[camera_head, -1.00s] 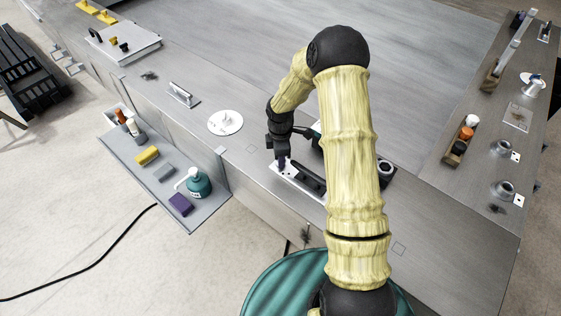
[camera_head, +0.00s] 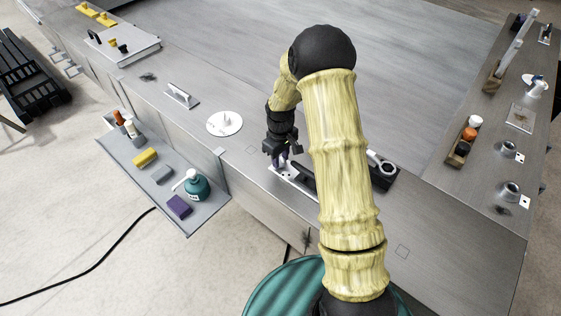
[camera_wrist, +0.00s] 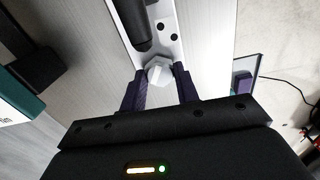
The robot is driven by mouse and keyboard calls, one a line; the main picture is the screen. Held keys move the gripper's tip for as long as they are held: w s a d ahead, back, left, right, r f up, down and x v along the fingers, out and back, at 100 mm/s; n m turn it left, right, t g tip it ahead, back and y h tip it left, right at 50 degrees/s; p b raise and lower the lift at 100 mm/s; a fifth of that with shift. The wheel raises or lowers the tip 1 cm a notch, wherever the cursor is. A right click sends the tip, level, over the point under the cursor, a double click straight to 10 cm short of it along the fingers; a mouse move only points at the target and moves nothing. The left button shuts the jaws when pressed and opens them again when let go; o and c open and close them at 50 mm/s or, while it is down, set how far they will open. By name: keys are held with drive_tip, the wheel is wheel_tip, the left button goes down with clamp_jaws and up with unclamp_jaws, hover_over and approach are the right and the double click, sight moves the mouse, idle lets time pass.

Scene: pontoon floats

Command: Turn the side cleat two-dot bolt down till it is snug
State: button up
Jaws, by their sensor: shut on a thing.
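The side cleat is a dark bar on a pale base plate (camera_head: 277,168) at the near edge of the deck. In the wrist view the plate (camera_wrist: 168,48) carries the dark bar (camera_wrist: 130,25) and two black dots. A pale hex bolt head (camera_wrist: 158,68) stands at the plate's end beside the dots. My gripper (camera_wrist: 160,80) has its two purple fingers on either side of this bolt head, shut on it. In the head view my gripper (camera_head: 279,162) is low over the left end of the plate, and the bolt is hidden there.
A white round plate (camera_head: 225,123) lies left of my gripper. A dark block with a ring (camera_head: 382,170) stands right of my arm. The middle deck is clear.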

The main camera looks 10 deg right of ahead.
drive_tip(key=m, duration=0.5)
drive_tip(key=shift+b, duration=0.35)
drive_tip(key=m, duration=0.6)
drive_tip(key=o, duration=0.8)
drive_tip(key=shift+f+n, duration=0.1)
drive_tip(key=shift+n, duration=1.1)
drive_tip(key=n, duration=0.9)
